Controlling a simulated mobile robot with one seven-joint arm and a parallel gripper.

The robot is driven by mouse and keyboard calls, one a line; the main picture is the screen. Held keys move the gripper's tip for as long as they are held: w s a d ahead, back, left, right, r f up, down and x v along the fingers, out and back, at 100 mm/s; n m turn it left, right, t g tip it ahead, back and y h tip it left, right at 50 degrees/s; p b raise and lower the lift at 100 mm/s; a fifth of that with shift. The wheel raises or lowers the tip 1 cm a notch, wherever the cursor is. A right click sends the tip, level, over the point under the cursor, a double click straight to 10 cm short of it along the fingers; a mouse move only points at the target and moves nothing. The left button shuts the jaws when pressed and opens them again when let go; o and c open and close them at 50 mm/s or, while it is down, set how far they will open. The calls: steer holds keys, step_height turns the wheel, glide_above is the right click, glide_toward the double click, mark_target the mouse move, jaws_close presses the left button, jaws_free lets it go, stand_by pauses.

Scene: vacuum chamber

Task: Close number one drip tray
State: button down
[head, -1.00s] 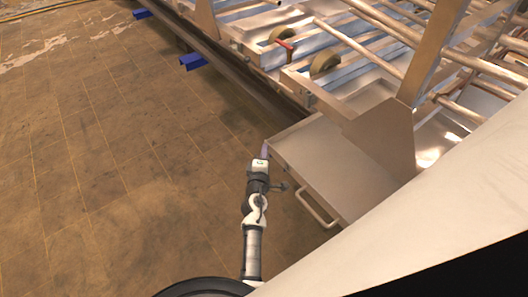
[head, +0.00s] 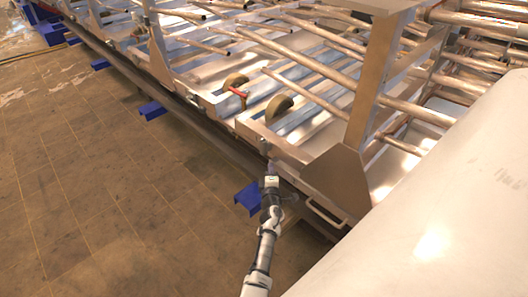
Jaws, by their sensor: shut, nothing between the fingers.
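The drip tray is mostly hidden under the metal frame. Its light bar handle (head: 326,213) shows at the frame's lower edge, below a triangular bracket. Little of the tray's flat metal surface is visible. My gripper (head: 269,166) is shut and empty. It is to the left of the handle, close to the outer edge of the frame. I cannot tell whether its fingertips touch the tray or frame. My arm partly covers the area left of the handle.
The long metal frame (head: 207,105) carries many pipes and upright plates (head: 372,85). Blue blocks (head: 152,110) line its lower edge, one (head: 249,197) beside my arm. A red lever (head: 238,93) sits near round wheels (head: 279,107). Brown floor (head: 90,190) is clear at left.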

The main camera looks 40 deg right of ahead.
steer(key=shift+d, duration=1.05)
steer(key=shift+a, duration=0.1)
